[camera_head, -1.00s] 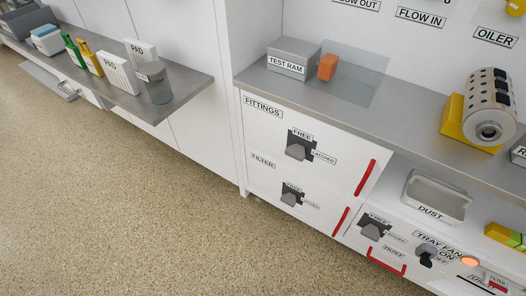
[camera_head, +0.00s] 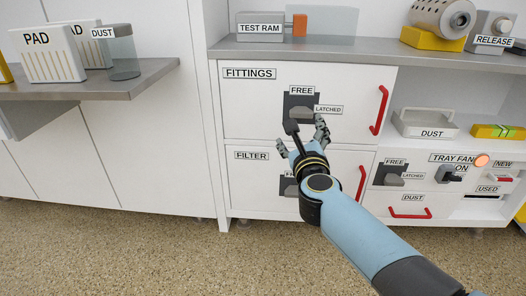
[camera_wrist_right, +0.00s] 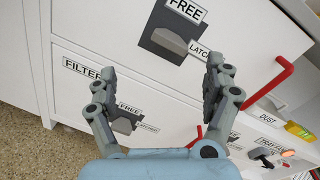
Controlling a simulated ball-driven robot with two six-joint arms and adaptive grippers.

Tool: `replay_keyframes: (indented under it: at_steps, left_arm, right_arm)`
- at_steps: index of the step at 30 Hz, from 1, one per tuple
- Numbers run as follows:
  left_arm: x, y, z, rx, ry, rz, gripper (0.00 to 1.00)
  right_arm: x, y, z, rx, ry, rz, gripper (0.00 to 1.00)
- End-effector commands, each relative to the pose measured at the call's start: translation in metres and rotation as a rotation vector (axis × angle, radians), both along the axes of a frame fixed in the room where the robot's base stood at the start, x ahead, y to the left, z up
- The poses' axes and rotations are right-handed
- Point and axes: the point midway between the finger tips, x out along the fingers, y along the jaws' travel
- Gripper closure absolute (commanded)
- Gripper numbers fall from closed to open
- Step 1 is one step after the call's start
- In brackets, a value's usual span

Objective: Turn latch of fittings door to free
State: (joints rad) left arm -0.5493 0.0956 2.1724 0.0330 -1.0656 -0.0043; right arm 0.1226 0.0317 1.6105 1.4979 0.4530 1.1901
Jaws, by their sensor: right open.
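The fittings door (camera_head: 250,110) is shut, with its name label at top left. Its latch (camera_wrist_right: 170,41) is a grey handle on a dark plate, with a FREE label above and a LATCHED label to the right. In the wrist view the handle lies crosswise, low on the plate, rather than up at FREE. My right gripper (camera_head: 301,137) is open and empty just below and in front of the latch, partly covering it in the head view. In the wrist view its fingers (camera_wrist_right: 158,82) are spread below the latch, apart from it. My left gripper is not in view.
The door's red handle (camera_head: 379,110) stands out to the right. The filter door (camera_head: 255,185) is below, its latch partly behind my right arm. A steel counter (camera_head: 330,52) overhangs above. A shelf (camera_head: 150,80) with pads and a dust jar juts out at left.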

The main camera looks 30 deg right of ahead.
Motion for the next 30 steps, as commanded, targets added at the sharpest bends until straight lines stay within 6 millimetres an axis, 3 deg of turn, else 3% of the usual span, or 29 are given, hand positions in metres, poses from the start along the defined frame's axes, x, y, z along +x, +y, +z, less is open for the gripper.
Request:
replay_keyframes:
  at_steps: [1,6,9,14,24,30]
  left_arm:
    - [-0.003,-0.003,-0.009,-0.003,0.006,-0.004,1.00]
    - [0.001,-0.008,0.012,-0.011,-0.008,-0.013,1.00]
    - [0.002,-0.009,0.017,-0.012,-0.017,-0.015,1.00]
    - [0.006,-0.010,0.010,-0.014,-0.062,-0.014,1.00]
    - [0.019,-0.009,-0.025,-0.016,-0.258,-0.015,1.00]
    - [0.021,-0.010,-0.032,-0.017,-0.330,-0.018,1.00]
  right_arm:
    - [0.003,-0.004,-0.015,0.110,-0.059,-0.031,0.15]
    - [0.010,-0.013,-0.002,0.371,-0.219,-0.094,0.15]
    - [0.014,-0.016,0.003,0.430,-0.256,-0.104,0.15]
    - [0.031,-0.026,0.007,0.439,-0.264,-0.105,0.15]
    - [0.086,-0.060,0.004,0.436,-0.259,-0.105,0.15]
    - [0.101,-0.069,0.005,0.436,-0.259,-0.104,0.15]
